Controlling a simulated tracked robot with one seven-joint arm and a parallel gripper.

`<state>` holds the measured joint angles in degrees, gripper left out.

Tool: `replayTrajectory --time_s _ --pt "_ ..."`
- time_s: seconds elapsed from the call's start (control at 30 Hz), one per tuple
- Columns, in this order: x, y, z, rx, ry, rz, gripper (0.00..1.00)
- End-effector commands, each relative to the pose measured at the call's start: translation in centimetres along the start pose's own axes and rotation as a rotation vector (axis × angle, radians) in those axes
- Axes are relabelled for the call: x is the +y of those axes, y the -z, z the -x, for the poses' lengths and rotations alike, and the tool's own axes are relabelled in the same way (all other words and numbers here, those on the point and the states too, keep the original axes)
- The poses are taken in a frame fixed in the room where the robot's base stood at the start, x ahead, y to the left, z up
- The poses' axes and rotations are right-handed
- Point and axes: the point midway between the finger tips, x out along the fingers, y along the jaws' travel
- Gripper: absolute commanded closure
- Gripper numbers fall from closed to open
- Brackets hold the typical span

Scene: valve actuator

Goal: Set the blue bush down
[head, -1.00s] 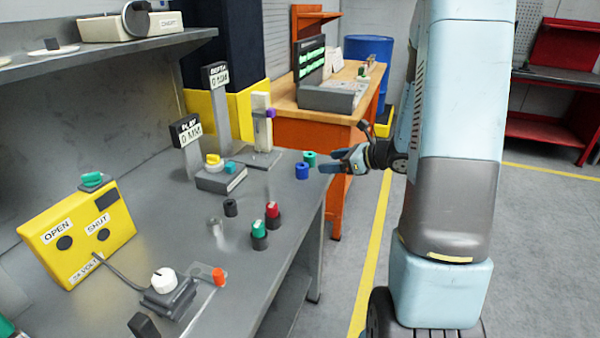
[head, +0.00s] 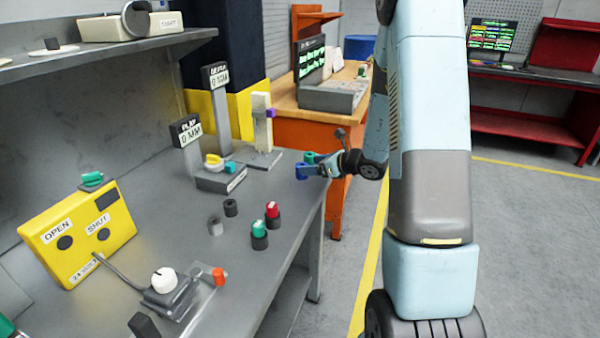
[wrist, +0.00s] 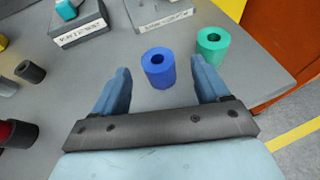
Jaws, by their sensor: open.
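The blue bush (wrist: 158,70) is a short cylinder with a hole in its top. In the wrist view it stands upright on the grey bench, between and just ahead of the two blue fingers. My gripper (wrist: 160,88) is open, with visible gaps between each finger and the bush. In the head view my gripper (head: 308,168) is at the bench's right edge, and the bush (head: 301,172) is hard to tell apart from the fingers there.
A green bush (wrist: 212,42) stands close beyond the right finger. A dark bush (wrist: 30,72) is at the left. A grey block with a label (wrist: 80,24) is at the back left. The bench edge runs close on the right.

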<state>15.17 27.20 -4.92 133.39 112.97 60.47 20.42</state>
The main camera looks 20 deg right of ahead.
Motion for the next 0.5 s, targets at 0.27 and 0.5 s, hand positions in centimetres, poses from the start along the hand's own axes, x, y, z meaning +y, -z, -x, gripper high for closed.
replayTrajectory --time_s 0.27,0.5 --pt "0.2 0.3 -3.5 0.0 -0.003 0.001 0.25" --pt "0.2 0.2 -4.9 0.0 -0.001 0.001 0.25"
